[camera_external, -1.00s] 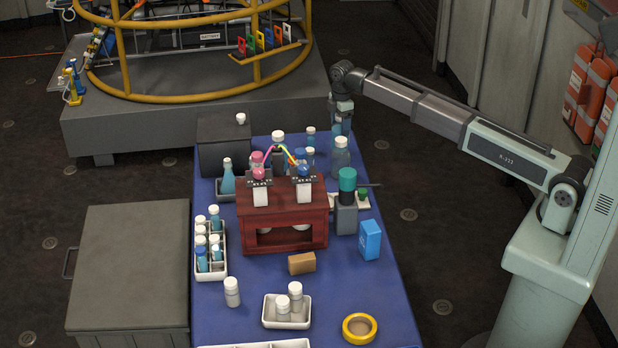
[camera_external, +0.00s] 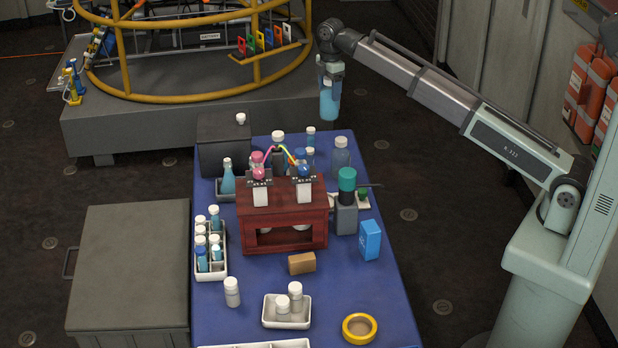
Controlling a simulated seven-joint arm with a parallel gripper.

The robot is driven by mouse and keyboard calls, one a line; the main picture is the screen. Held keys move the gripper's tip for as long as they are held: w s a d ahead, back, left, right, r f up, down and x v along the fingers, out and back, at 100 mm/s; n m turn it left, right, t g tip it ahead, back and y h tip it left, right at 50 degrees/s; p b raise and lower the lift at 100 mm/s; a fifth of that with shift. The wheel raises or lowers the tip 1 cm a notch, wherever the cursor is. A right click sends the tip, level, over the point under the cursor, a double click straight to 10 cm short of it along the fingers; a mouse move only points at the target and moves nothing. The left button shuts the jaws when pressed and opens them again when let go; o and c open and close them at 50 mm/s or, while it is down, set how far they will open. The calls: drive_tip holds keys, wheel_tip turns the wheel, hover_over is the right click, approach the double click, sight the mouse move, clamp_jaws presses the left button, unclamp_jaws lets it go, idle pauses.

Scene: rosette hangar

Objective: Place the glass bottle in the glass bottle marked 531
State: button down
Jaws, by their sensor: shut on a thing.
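My gripper (camera_external: 331,72) is shut on a blue glass bottle (camera_external: 329,104) and holds it upright in the air above the far right end of the blue table. Several other bottles stand at the far end below it: a blue-grey one with a white cap (camera_external: 341,156), a dark one with a white cap (camera_external: 278,142) and a small blue one (camera_external: 311,137). A blue flask (camera_external: 228,180) stands in a grey tray at the left. I cannot read the mark 531 on any of them.
A red wooden stand (camera_external: 283,218) with flasks fills the table's middle. A green-capped device (camera_external: 347,190) and a blue box (camera_external: 370,240) are to its right. A white bottle rack (camera_external: 211,262) is on the left. Yellow tape (camera_external: 359,328) lies in front.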

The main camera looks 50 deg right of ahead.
drive_tip(key=r, duration=0.1)
drive_tip(key=s+a+r, duration=0.1)
drive_tip(key=s+r, duration=0.1)
drive_tip(key=r, duration=0.1)
drive_tip(key=shift+s+a, duration=0.2)
drive_tip(key=shift+a, duration=0.15)
drive_tip(key=s+f, duration=0.3)
drive_tip(key=f, duration=0.6)
drive_tip(key=shift+s+d+f, duration=0.2)
drive_tip(key=shift+s, duration=0.05)
drive_tip(key=shift+f, duration=0.15)
drive_tip(key=shift+c, duration=0.6)
unclamp_jaws()
wheel_tip(320, 180, up, 12)
